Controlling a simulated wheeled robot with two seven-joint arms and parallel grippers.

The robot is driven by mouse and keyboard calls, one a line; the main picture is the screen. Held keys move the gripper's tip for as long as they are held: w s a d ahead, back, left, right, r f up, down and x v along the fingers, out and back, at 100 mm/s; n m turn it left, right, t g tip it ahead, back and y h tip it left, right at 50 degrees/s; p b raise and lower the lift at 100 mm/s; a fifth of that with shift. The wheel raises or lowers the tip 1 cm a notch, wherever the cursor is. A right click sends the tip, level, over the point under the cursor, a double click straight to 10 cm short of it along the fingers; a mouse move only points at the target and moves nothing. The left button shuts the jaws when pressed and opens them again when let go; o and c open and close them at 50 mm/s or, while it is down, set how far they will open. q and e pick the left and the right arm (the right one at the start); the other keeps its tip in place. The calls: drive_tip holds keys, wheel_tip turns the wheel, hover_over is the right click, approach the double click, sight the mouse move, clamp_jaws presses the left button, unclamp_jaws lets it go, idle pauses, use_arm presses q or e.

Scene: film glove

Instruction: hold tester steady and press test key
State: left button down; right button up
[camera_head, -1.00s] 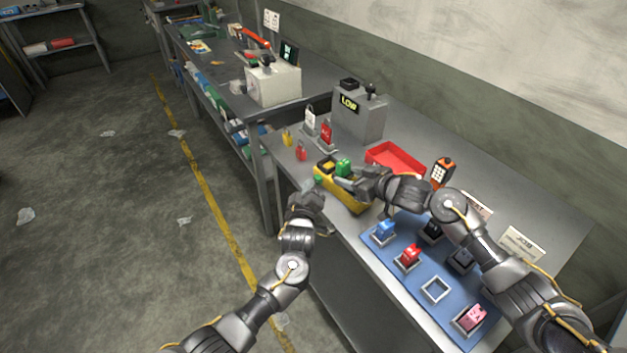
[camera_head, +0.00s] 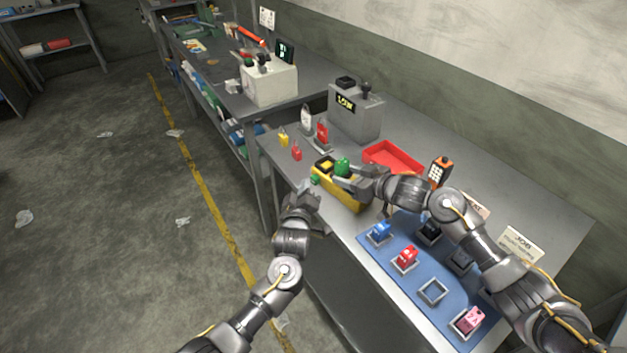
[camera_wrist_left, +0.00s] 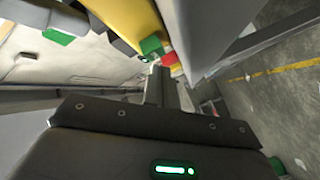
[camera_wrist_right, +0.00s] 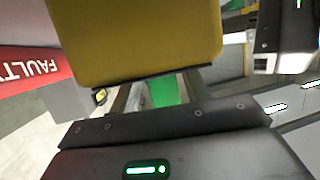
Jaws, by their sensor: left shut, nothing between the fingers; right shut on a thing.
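The yellow tester (camera_head: 350,199) lies near the bench's front edge, with a green block (camera_head: 342,165) upright on its top. A small green key (camera_head: 315,180) sits at its left end; a green part also shows beside the yellow body in the left wrist view (camera_wrist_left: 151,44). My right gripper (camera_head: 343,183) reaches over the tester from the right; in the right wrist view its fingers are shut around the green block (camera_wrist_right: 163,92), tips partly hidden by yellow. My left gripper (camera_head: 306,192) is shut and empty just before the tester's left end; I cannot tell whether it touches the key.
A red tray (camera_head: 393,157) stands behind the tester, and a grey box with a LOW display (camera_head: 355,115) behind left. A blue mat (camera_head: 405,283) with blocks in sockets lies right.

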drive_tip(key=shift+s+a, duration=0.1)
drive_tip(key=shift+a, duration=0.1)
use_arm(q)
drive_tip(key=s+a, duration=0.2)
drive_tip(key=a, duration=0.1)
drive_tip(key=shift+s+a+f, duration=0.15)
drive_tip(key=shift+s+f, duration=0.05)
use_arm(e)
drive_tip(key=shift+d, duration=0.1)
drive_tip(key=o, duration=1.4)
drive_tip(key=shift+s, duration=0.1)
